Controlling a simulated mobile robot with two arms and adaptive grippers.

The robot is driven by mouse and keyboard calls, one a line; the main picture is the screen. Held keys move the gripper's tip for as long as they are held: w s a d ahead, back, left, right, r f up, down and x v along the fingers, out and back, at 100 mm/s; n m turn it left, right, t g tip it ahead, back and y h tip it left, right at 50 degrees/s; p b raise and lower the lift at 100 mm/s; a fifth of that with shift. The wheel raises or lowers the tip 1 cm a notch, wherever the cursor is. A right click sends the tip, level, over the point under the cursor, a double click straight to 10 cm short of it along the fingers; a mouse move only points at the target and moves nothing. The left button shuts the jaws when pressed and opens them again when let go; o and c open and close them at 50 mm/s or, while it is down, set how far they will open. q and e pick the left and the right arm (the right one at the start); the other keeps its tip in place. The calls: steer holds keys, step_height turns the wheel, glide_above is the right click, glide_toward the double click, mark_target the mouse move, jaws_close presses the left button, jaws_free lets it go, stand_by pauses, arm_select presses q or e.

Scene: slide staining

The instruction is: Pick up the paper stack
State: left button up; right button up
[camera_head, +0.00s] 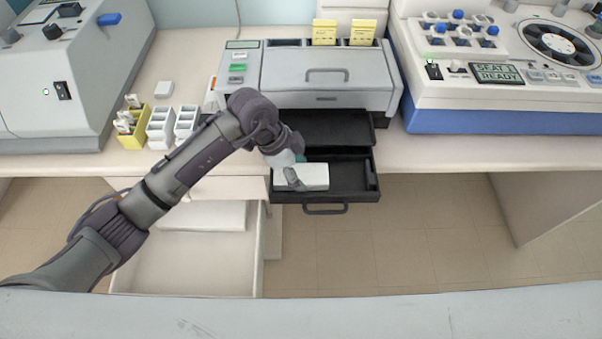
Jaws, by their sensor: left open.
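The paper stack (316,177) is a white block lying in the left part of an open black tray (357,184). The tray sticks out at the front of a grey printer-like machine (330,75). My left gripper (294,180) is over the left part of the stack, pointing down, and is open. Its fingers are small in view, and I cannot tell whether they touch the paper. My right gripper is not in view.
Yellow and white slide racks (160,127) stand on the bench left of the machine. A blue and white device (480,120) stands at right. Below the bench at left, a white drawer (185,268) is open. The floor at right is clear.

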arm_select(q)
steer(key=c, duration=0.9)
steer(key=shift+r, duration=0.15)
